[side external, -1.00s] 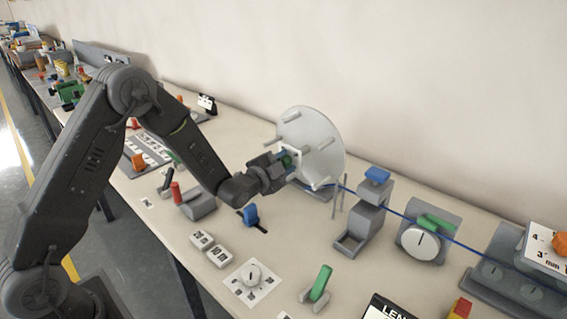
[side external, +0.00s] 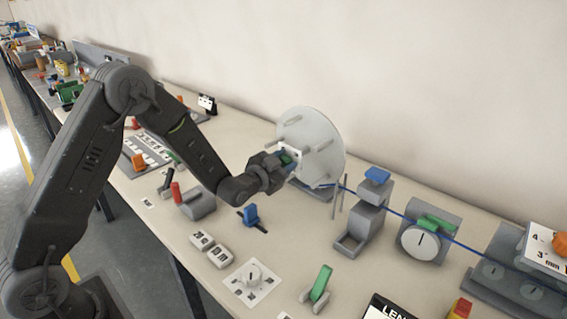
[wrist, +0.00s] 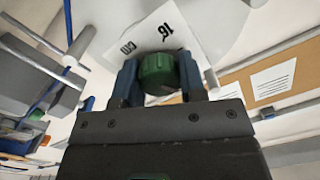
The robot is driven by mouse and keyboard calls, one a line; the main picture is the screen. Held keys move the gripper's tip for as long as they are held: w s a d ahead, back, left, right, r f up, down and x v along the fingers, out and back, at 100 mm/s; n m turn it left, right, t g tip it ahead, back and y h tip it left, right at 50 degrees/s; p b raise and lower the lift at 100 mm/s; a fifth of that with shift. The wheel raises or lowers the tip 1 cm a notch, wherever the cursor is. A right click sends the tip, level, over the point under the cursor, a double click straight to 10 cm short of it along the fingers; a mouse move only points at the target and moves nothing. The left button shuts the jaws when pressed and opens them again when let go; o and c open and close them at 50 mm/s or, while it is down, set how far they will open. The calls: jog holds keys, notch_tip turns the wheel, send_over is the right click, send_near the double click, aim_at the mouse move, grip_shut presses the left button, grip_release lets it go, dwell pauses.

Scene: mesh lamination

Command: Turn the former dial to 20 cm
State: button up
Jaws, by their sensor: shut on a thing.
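The green former dial knob (wrist: 157,75) sits at the centre of the pale round former disc (side external: 325,140), which stands upright and carries several grey pegs. My gripper (wrist: 160,82) is shut on the knob, with one blue finger on each side of it. A white label (wrist: 185,28) beside the knob reads "16 cm" and appears tilted in the wrist view. In the side view my gripper (side external: 287,163) reaches the front of the disc and mostly hides the knob.
A blue wire (side external: 398,212) runs right from the disc past a grey stand with a blue top (side external: 376,176) to a white dial with a green lever (side external: 420,242).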

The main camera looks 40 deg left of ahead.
dwell(0.3)
jog(key=o, duration=0.9)
jog(key=s, duration=1.3)
jog(key=shift+s+d+r, duration=0.2)
jog(key=shift+s+d, duration=0.1)
jog(key=shift+s, duration=0.1)
